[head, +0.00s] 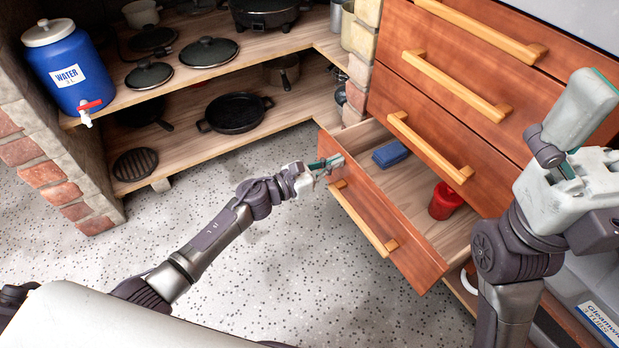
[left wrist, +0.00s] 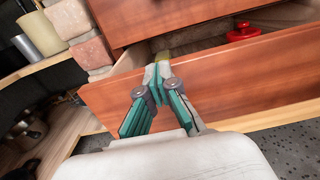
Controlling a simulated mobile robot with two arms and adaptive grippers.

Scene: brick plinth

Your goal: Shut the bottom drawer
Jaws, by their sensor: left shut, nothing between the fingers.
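The bottom drawer (head: 415,252) is a reddish-brown wooden drawer with a light wood bar handle (head: 360,218), and it stands pulled out. A blue block-like item (head: 390,154) and a red object (head: 445,202) lie inside it. My left gripper (head: 331,165) is shut and empty at the upper left end of the drawer front. In the left wrist view its fingertips (left wrist: 160,74) are at the top edge of the drawer front (left wrist: 235,78); I cannot tell if they touch. My right gripper (head: 582,115) is raised at the right, partly cut off, its fingers unclear.
Closed drawers with bar handles (head: 455,85) stand above the open one. Shelves at the left hold pans (head: 235,113) and a blue water jug (head: 68,70). A brick post (head: 356,85) stands left of the drawers. The speckled floor (head: 300,270) before the drawer is clear.

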